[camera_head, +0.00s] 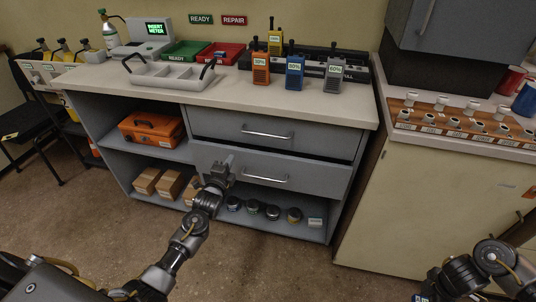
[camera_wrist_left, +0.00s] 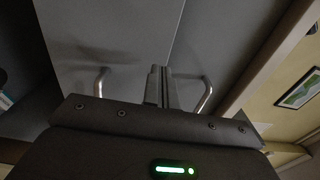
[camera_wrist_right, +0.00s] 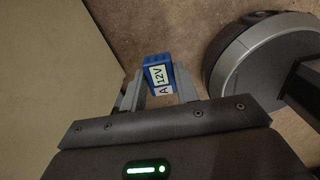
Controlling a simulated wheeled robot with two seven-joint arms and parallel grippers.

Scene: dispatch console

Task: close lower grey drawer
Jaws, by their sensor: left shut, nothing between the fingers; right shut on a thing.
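The lower grey drawer (camera_head: 310,177) is in the grey cabinet under the counter, below the upper grey drawer (camera_head: 225,125). Its front seems to stand out slightly, with a dark gap above it; how far is hard to tell. Its bar handle (camera_head: 265,178) is bare. My left gripper (camera_head: 229,161) is shut and empty in front of the drawer's left part; contact cannot be told. In the left wrist view its fingers (camera_wrist_left: 161,73) point at a grey front (camera_wrist_left: 130,30), with handle ends on either side. My right gripper (camera_wrist_right: 158,89) is shut on a blue 12V battery (camera_wrist_right: 158,60).
Radios (camera_head: 294,72), trays and a grey organizer (camera_head: 168,75) stand on the counter (camera_head: 215,92). A cream cabinet (camera_head: 430,200) stands at right. The floor in front is clear.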

